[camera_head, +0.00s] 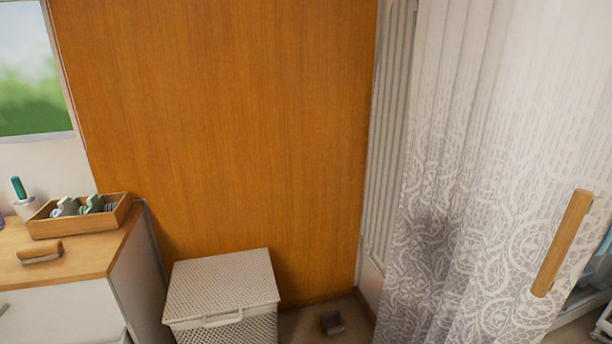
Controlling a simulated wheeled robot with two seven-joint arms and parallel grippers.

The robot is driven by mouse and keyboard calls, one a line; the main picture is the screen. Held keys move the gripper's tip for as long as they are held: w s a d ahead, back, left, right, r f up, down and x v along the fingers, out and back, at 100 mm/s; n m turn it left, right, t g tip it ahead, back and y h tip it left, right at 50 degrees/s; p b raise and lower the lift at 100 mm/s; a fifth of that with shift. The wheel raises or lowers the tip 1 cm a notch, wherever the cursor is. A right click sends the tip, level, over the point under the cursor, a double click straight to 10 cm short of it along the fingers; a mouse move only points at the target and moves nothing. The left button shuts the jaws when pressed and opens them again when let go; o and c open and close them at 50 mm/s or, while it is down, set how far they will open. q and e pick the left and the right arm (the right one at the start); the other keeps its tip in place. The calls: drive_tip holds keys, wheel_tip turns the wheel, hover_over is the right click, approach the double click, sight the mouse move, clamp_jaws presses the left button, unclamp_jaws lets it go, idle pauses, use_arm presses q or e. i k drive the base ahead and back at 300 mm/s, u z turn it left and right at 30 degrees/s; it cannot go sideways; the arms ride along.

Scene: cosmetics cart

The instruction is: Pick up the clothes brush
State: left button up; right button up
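A brush with a brown wooden back (40,252), which looks like the clothes brush, lies on the wooden top of a white cabinet at the left. It lies near the front edge of the top, in front of a wooden tray, with its paler bristle side down. Neither of my grippers shows in the head view, and nothing is touching the brush.
The cabinet top (100,250) holds a wooden tray (50,228) of small items and a white cup (25,208) with a green-handled thing. A lidded woven hamper (222,285) stands right of the cabinet. A small dark object (332,322) lies on the floor. A lace curtain (470,200) hangs at right.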

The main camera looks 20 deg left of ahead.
sight(51, 250)
drive_tip(key=u, duration=0.95)
drive_tip(key=i, duration=0.9)
drive_tip(key=u, duration=0.8)
